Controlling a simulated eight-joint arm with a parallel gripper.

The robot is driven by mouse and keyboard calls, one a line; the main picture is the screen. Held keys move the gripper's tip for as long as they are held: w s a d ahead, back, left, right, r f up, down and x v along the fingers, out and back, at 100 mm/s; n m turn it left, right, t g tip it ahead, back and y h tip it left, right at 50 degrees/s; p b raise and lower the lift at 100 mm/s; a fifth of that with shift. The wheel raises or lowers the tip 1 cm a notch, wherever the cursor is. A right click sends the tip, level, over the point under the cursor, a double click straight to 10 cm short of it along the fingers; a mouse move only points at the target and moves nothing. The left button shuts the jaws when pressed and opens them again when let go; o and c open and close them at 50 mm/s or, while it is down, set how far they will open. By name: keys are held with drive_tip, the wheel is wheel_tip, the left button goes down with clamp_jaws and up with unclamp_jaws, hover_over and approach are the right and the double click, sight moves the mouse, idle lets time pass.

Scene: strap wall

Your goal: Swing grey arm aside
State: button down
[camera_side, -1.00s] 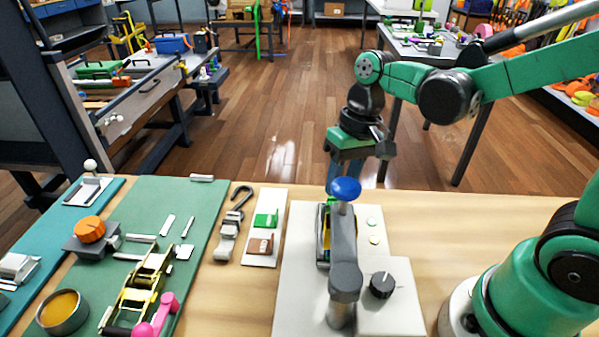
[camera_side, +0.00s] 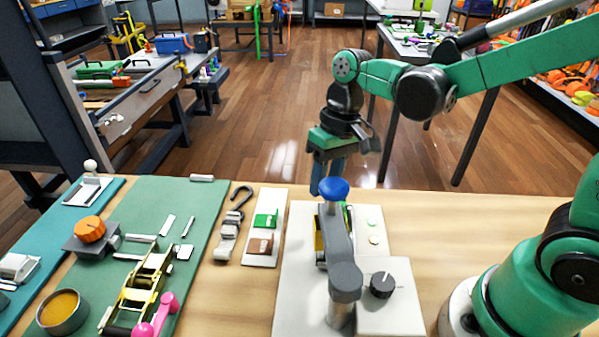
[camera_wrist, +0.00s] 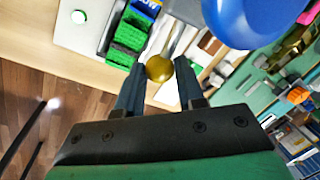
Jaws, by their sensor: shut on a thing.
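The grey arm (camera_side: 341,243) runs from a round pivot at the front to its far end, above a pale base plate (camera_side: 287,300). In the wrist view my gripper (camera_wrist: 159,65) is shut on a small gold ball (camera_wrist: 159,68). How the ball joins the arm is not clear. A green strap bundle (camera_wrist: 128,35) lies beside it.
A black dial (camera_side: 382,284) stands right of the pivot. To the left lie a white strip with green and brown pieces (camera_side: 262,247), a hooked metal strap end (camera_side: 232,225) and a green mat (camera_side: 195,212) with hardware.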

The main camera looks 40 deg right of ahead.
drive_tip(key=w+a+n, duration=0.1)
drive_tip(key=a+n, duration=0.1)
drive_tip(key=w+a+n, duration=0.1)
drive_tip(key=a+n, duration=0.1)
drive_tip(key=a, duration=0.1)
drive_tip(key=w+a+n+g, duration=0.1)
drive_tip(key=a+n, duration=0.1)
drive_tip(key=a, duration=0.1)
drive_tip(key=shift+w+a, duration=0.1)
drive_tip(key=shift+a, duration=0.15)
drive_tip(key=s+a+n+g+h, duration=0.1)
drive_tip(key=s+a+n, duration=0.2)
drive_tip(key=a+n, duration=0.6)
drive_tip(key=shift+s+a+h, duration=0.2)
drive_tip(key=shift+a+h, duration=0.1)
drive_tip(key=shift+a, duration=0.85)
drive_tip(key=c, duration=0.5)
unclamp_jaws()
drive_tip(key=shift+c, duration=0.2)
drive_tip(key=shift+w+d+r, duration=0.1)
drive_tip(key=shift+w+r, duration=0.1)
drive_tip(key=shift+r, duration=0.7)
drive_tip(key=shift+w+r, duration=0.15)
drive_tip(key=shift+r, duration=0.8)
drive_tip(key=shift+w+d+r, duration=0.1)
drive_tip(key=shift+w+r, duration=0.1)
drive_tip(key=shift+r, duration=0.7)
